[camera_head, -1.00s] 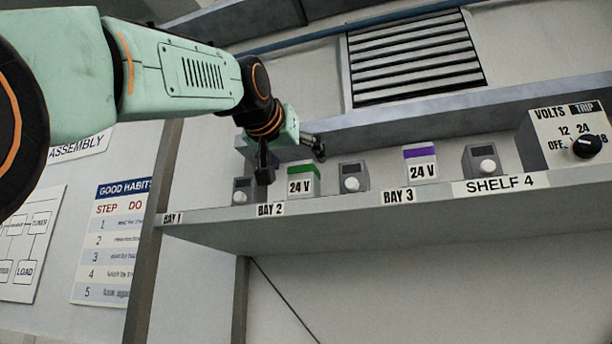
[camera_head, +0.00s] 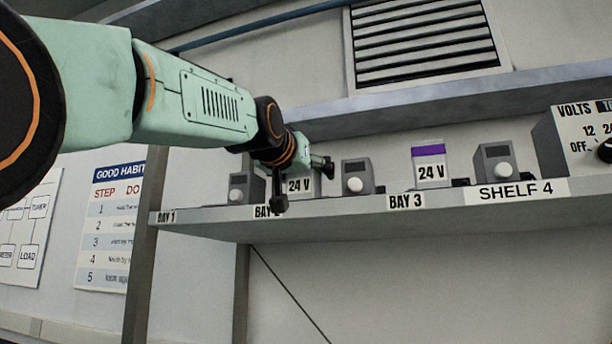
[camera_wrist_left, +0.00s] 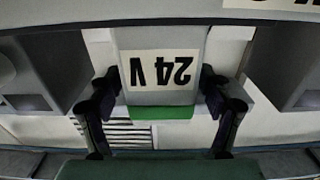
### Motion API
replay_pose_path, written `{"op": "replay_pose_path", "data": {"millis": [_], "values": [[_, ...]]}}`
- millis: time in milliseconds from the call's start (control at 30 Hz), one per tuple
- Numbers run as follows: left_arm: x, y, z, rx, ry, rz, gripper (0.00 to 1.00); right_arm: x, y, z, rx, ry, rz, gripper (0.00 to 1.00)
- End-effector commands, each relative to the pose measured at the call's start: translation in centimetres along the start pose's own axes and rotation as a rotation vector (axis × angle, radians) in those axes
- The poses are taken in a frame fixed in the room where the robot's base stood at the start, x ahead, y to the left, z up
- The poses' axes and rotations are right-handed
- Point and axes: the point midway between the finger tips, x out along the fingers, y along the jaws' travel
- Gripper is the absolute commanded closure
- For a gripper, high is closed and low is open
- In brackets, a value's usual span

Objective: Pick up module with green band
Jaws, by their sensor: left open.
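The module with the green band stands upright at Bay 2. In the head view its 24 V label (camera_head: 299,185) shows, and my gripper hides its band. In the left wrist view, which is upside down, the module (camera_wrist_left: 160,42) shows its 24 V label and green band (camera_wrist_left: 160,112). My left gripper (camera_head: 301,184) is open, with one finger on each side of the module. Both fingers (camera_wrist_left: 160,85) show in the wrist view, with narrow gaps to the module; contact cannot be told. My right gripper is in neither view.
A purple-banded 24 V module (camera_head: 431,168) stands at Bay 3. Grey knobbed units (camera_head: 357,178) stand close on both sides of the green-banded module. The shelf front (camera_head: 330,222) runs below, and a ledge (camera_head: 400,112) runs behind above.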

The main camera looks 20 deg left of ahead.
Motion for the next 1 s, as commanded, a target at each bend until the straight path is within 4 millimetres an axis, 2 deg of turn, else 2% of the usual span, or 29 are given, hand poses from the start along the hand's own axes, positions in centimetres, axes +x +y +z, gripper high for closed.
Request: {"op": "replay_pose_path", "data": {"millis": [333, 1000], "values": [[0.11, 0.03, 0.03, 0.001, 0.001, 0.000, 0.23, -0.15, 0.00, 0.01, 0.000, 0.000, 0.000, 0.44], [0.15, 0.01, 0.13, 0.001, -0.001, 0.000, 0.80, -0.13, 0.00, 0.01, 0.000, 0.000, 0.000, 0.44]]}}
